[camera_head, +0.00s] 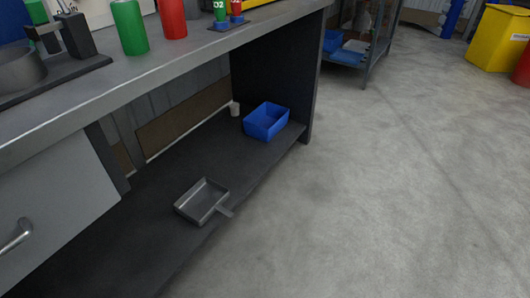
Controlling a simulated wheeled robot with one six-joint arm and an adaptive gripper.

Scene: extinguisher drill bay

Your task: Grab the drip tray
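The drip tray (201,201) is a shallow grey metal pan with raised walls and a short flat handle (225,211) pointing to the lower right. It lies upright on the dark lower shelf (140,232) of the workbench, close to the shelf's front edge, and looks empty. The handle reaches out to about that edge. My gripper is not in view.
Open concrete floor (370,190) lies to the right.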

